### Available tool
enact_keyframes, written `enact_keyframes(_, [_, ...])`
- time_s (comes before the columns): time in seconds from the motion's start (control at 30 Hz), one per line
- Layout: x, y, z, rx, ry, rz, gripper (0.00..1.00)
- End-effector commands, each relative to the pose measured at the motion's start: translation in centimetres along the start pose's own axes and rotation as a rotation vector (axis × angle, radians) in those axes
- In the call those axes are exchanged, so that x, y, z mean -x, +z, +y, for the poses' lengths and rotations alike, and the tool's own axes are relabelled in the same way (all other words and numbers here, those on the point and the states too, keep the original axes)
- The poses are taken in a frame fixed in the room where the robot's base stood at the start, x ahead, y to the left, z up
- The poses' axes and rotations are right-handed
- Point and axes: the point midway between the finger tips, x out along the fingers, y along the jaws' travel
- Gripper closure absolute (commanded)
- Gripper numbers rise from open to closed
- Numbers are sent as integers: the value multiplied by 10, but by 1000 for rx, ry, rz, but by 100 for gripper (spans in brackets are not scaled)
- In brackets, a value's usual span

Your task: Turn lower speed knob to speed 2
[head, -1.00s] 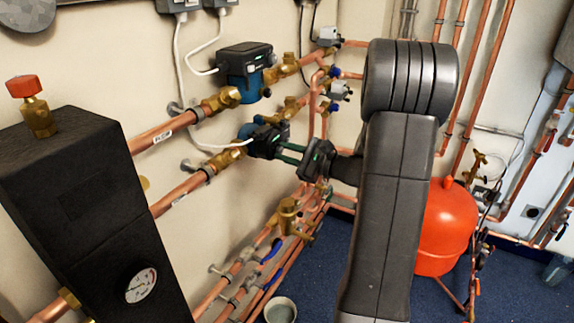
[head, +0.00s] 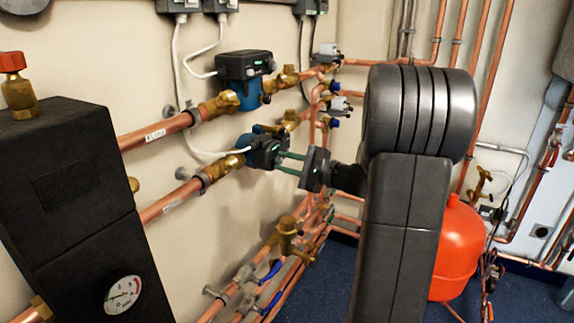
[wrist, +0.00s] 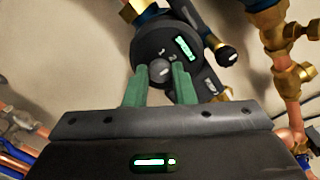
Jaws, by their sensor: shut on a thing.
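The lower pump (head: 262,151) sits on the lower copper pipe, with a dark front face. In the wrist view, its round dark face (wrist: 150,48) carries pale digits and a lit green display. The lower speed knob (wrist: 160,70) is a small grey knob at the bottom of that face. My gripper (head: 280,163) reaches the front of the lower pump from the right. In the wrist view, the green fingers of my gripper (wrist: 160,78) are on either side of the knob and shut on it. The knob's pointer direction cannot be made out.
The upper pump (head: 243,75) with its blue body is just above. A black block with a gauge (head: 122,295) stands at the left front. Brass valves (head: 287,235) and pipes run below. A red vessel (head: 457,250) stands on the blue floor at right.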

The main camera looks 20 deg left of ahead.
Motion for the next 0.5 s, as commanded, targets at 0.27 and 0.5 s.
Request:
enact_keyframes(0.27, [0, 0, 1, -2, 2, 0, 59])
enact_keyframes(0.5, [0, 0, 0, -2, 1, 0, 55])
